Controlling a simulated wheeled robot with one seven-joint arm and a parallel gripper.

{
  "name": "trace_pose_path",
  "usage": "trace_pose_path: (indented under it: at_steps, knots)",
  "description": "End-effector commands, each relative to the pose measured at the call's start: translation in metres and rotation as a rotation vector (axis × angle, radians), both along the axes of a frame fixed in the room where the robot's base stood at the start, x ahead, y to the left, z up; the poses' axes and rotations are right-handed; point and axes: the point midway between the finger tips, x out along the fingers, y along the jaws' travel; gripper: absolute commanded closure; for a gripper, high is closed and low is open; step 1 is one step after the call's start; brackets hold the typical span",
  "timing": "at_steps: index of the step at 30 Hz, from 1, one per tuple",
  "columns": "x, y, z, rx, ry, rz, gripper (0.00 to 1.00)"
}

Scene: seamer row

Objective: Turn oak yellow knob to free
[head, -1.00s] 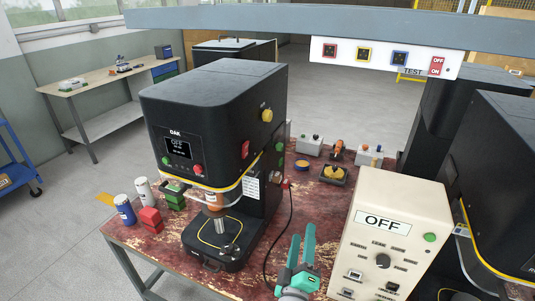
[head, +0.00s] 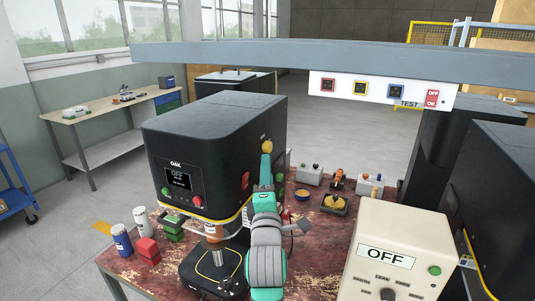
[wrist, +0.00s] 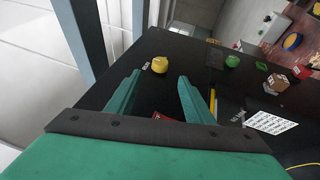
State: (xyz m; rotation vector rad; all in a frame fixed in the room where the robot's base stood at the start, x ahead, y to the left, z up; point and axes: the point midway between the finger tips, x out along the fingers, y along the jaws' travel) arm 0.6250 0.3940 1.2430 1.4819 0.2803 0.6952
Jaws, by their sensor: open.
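The black OAK machine (head: 205,125) stands on the worn red table, with its small front screen reading OFF. Its yellow knob (wrist: 160,64) is on the side panel and shows in the wrist view just beyond and between my fingertips. In the head view the knob (head: 266,146) is partly hidden by my green gripper (head: 265,165). In the wrist view my gripper (wrist: 158,88) is open, its two green fingers pointing at the panel, with nothing between them. A green button (wrist: 232,61) sits to the right of the knob. I cannot tell the knob's set position.
A beige box (head: 400,250) marked OFF stands at the right, close to my arm. A grey overhead beam (head: 300,56) crosses above, carrying a white switch panel (head: 380,90). Red, green and blue items stand at the table's left front. Small control boxes sit behind my arm.

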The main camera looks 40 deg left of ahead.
Motion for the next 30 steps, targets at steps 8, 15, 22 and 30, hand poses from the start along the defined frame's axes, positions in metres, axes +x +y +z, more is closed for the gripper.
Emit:
trace_pose_path:
  at_steps: [8,15,22,30]
  knots:
    - [0.039,0.03,0.013,0.002,-0.001,0.001,0.53]
    - [0.061,0.046,0.019,0.002,0.0,0.001,0.53]
    - [0.067,0.05,0.02,0.002,0.0,0.001,0.53]
    - [0.067,0.05,0.02,0.002,0.0,0.001,0.72]
